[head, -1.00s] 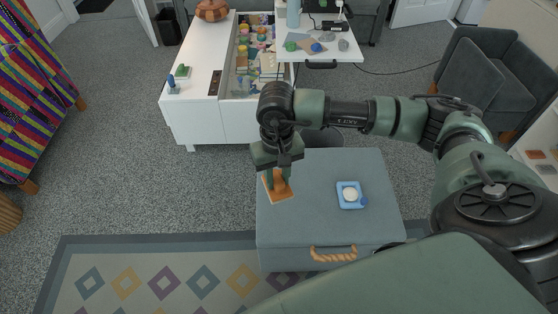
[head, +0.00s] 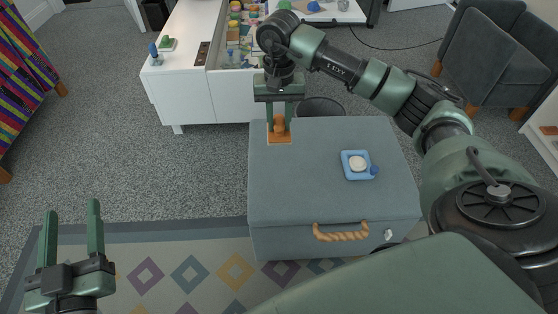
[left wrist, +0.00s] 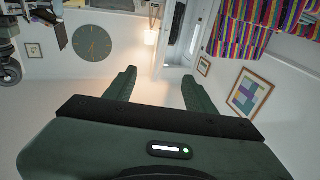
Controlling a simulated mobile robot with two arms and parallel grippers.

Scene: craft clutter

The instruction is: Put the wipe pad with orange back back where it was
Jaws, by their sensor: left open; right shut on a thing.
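The wipe pad with orange back (head: 279,138) is in the head view, at the far left corner of the blue-grey storage box (head: 330,205). My right gripper (head: 279,127) is shut on its orange grip, fingers pointing down. I cannot tell whether the pad touches the box top. My left gripper (head: 72,225) is open and empty over the floor and rug at the lower left. In the left wrist view its two fingers (left wrist: 156,88) are spread with nothing between them.
A blue dish with a white round pad (head: 357,164) sits on the box top to the right. A white cabinet (head: 180,85) with an open compartment of craft items stands behind. A grey chair (head: 490,55) is at the right. The box top's middle is clear.

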